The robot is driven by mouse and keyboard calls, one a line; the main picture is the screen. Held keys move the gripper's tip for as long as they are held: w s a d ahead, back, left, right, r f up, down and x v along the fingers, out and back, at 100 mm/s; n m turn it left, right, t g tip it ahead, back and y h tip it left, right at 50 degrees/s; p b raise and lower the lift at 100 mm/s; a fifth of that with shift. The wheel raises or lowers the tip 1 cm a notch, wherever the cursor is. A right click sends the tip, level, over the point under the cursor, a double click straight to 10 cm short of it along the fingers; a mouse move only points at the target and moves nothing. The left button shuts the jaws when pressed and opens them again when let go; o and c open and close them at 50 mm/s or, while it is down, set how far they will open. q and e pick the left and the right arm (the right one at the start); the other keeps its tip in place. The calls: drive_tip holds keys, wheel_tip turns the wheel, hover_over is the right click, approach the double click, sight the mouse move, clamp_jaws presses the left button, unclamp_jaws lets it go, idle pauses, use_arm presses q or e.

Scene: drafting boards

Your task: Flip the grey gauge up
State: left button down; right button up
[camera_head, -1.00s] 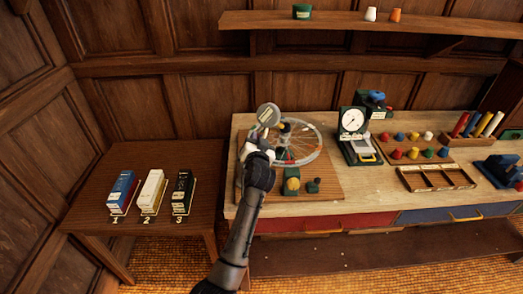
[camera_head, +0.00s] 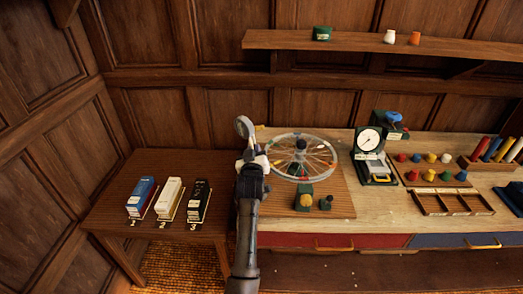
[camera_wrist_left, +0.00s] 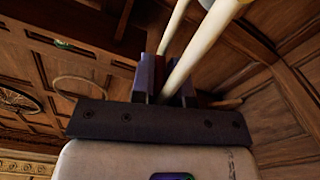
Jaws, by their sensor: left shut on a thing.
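The grey gauge (camera_head: 244,128) is a round grey disc at the left side of the spoked wheel (camera_head: 303,156) in the head view. It stands raised above the board (camera_head: 335,196), seen at a slant. My left gripper (camera_head: 249,152) is just below the disc; its hand hides the gauge's lower part. In the left wrist view, its dark fingers (camera_wrist_left: 162,82) are shut around a pale rod (camera_wrist_left: 196,52), apparently the gauge's arm. My right gripper is in neither view.
A green block (camera_head: 304,198) and a small knob (camera_head: 325,203) sit at the board's front. A white-faced dial (camera_head: 370,139) stands to the right. A shelf (camera_head: 380,46) runs above.

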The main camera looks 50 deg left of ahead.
use_arm(q)
drive_tip(key=shift+f+n, duration=0.1)
drive_tip(key=shift+n, duration=0.3)
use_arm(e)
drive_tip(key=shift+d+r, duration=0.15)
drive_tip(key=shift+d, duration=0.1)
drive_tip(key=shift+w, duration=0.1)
use_arm(q)
drive_tip(key=c, duration=1.1)
unclamp_jaws()
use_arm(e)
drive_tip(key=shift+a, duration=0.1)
